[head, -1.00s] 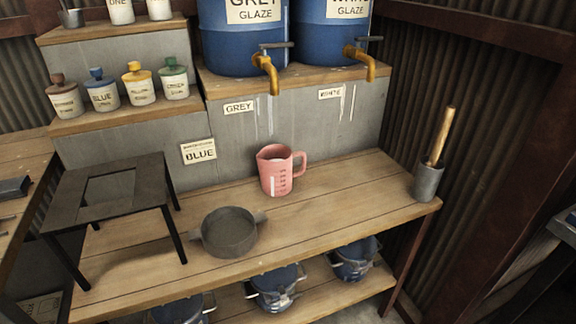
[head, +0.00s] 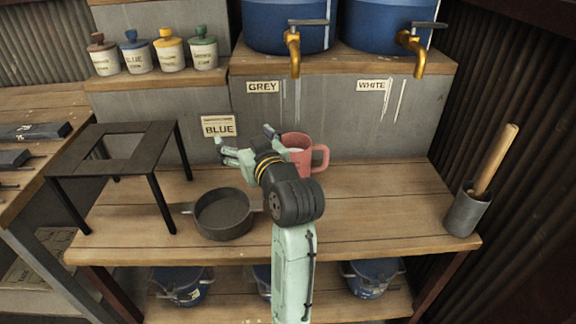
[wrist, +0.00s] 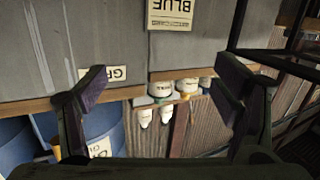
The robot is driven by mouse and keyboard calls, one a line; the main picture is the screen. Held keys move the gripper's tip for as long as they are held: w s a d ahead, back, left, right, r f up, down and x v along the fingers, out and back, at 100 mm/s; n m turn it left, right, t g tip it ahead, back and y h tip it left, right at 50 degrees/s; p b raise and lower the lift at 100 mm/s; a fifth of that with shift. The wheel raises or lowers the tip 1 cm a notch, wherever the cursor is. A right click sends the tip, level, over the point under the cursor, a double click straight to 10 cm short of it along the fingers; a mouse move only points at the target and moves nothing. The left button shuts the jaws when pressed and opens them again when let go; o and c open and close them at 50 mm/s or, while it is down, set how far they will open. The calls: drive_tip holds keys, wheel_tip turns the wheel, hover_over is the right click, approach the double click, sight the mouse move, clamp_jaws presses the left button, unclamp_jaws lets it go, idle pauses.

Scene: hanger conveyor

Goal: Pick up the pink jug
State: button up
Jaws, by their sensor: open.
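The pink jug (head: 302,155) stands upright on the wooden bench in the head view, partly hidden behind my arm, its handle to the right. My gripper (head: 243,142) is open and empty, just left of and in front of the jug, above the bench. In the head view I cannot tell whether it touches the jug. In the wrist view my gripper (wrist: 165,100) shows its two fingers spread wide with nothing between them. The jug is not in the wrist view, which looks toward the grey wall and the shelf.
A dark round pan (head: 224,214) sits left of my arm, and a black stand (head: 120,146) is farther left. A grey pot with a wooden-handled tool (head: 466,214) is at the right end. Two blue barrels (head: 385,24) with brass taps overhang the back. Bench right of the jug is clear.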

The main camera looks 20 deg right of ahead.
sight(300, 167)
drive_tip(key=s+d+f+m+g+h, duration=0.1)
drive_tip(key=s+d+f+g, duration=0.1)
drive_tip(key=s+d+f, duration=0.3)
drive_tip(key=s+d+f+m+g+h, duration=0.1)
drive_tip(key=d+f, duration=0.3)
drive_tip(key=d, duration=0.4)
drive_tip(key=x, duration=0.4)
drive_tip(key=shift+w, duration=0.35)
drive_tip(key=x, duration=0.1)
drive_tip(key=p+x, duration=0.1)
drive_tip(key=x, duration=0.1)
drive_tip(key=p+x, duration=0.1)
drive_tip(key=x, duration=0.1)
drive_tip(key=shift+w+r, duration=0.1)
drive_tip(key=shift+r, duration=0.25)
drive_tip(key=shift+w+f+h, duration=0.2)
drive_tip(key=shift+w+h, duration=0.1)
drive_tip(key=shift+w, duration=0.1)
drive_tip(key=c, duration=1.6)
drive_tip(key=shift+r, duration=0.15)
drive_tip(key=shift+c, duration=0.4)
